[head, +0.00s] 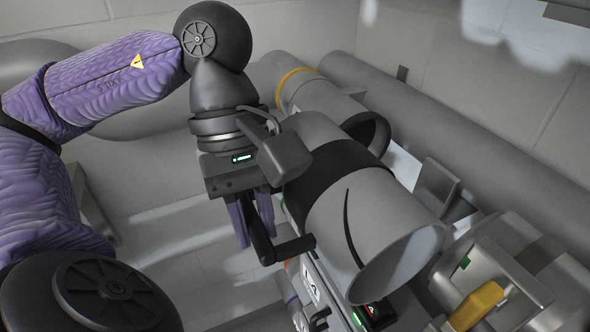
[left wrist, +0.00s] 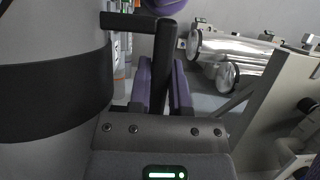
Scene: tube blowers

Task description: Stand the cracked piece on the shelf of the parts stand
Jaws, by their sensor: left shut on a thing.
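The cracked piece (head: 362,212) is a wide grey tube section with a black band, a dark curved crack line and an open end facing the lower right. My left gripper (head: 251,222) is shut on its black handle, and the piece is tilted. In the left wrist view, the purple fingers of my left gripper (left wrist: 163,88) lie either side of the handle, and the cracked piece (left wrist: 45,95) fills the left side. A grey stand with shiny cylinders (left wrist: 240,58) shows at the right there; I cannot tell if it is the parts stand. My right gripper is out of view.
A large grey pipe (head: 430,130) runs along the wall behind the piece. A smaller tube with a yellow ring (head: 297,76) is behind it. A grey machine with a yellow handle (head: 476,306) stands at the lower right, close to the piece's open end.

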